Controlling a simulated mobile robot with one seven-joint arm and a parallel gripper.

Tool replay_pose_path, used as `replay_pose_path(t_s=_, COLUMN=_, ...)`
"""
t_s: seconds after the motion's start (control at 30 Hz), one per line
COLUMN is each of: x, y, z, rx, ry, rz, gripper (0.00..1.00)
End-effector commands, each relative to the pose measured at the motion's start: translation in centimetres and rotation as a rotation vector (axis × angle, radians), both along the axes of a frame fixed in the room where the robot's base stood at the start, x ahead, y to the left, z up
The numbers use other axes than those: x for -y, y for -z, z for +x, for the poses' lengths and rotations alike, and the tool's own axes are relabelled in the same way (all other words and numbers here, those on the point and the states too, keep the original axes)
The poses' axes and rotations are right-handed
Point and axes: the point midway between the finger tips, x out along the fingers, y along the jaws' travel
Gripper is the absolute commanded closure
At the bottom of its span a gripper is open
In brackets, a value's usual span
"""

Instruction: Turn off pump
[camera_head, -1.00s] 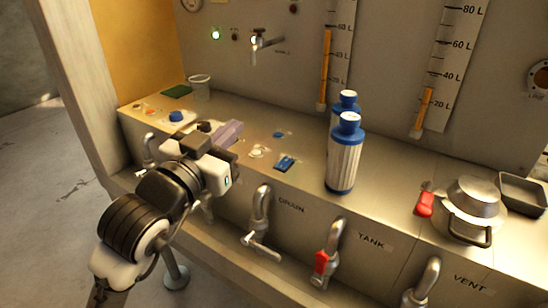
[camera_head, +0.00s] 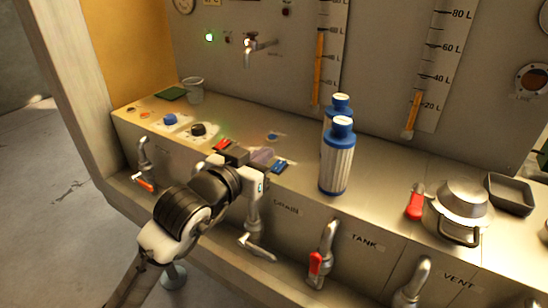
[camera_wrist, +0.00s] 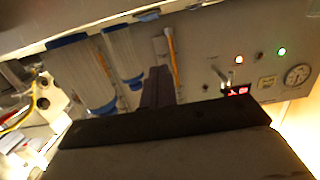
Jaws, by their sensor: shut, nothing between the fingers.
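No control that I can read as the pump's is marked. The counter holds a blue knob (camera_head: 171,120), a black knob (camera_head: 198,130), a red switch (camera_head: 221,145), a small blue button (camera_head: 272,136) and a blue switch (camera_head: 280,167). A green light (camera_head: 209,37) glows on the back panel; it also shows in the wrist view (camera_wrist: 282,51). My gripper (camera_head: 263,157) is shut and empty, low over the counter beside the blue switch. I cannot tell whether it touches anything.
A metal pot (camera_head: 460,212) and a dark tray (camera_head: 510,194) are farther right. A cup (camera_head: 194,90) stands at the back left. A red-handled valve (camera_head: 318,262) hangs at the front.

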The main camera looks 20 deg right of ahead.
Motion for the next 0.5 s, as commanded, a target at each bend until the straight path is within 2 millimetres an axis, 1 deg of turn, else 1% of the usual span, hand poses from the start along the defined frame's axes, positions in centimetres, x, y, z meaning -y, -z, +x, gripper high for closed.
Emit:
replay_pose_path(t_s=0.03, x=1.0, y=-0.2, z=0.7, rx=-0.001, ry=0.004, rz=0.003, gripper=1.00)
replay_pose_path(t_s=0.2, x=3.8, y=0.3, z=2.8, rx=0.000, ry=0.003, rz=0.003, gripper=1.00)
replay_pose_path(t_s=0.23, x=3.4, y=1.3, z=2.8, rx=-0.003, ry=-0.002, rz=0.001, gripper=1.00)
replay_pose_path(t_s=0.3, x=3.4, y=2.3, z=2.8, rx=-0.003, ry=-0.003, rz=-0.001, gripper=1.00)
replay_pose_path(t_s=0.5, x=3.6, y=4.1, z=2.9, rx=0.000, ry=-0.002, rz=0.001, gripper=1.00)
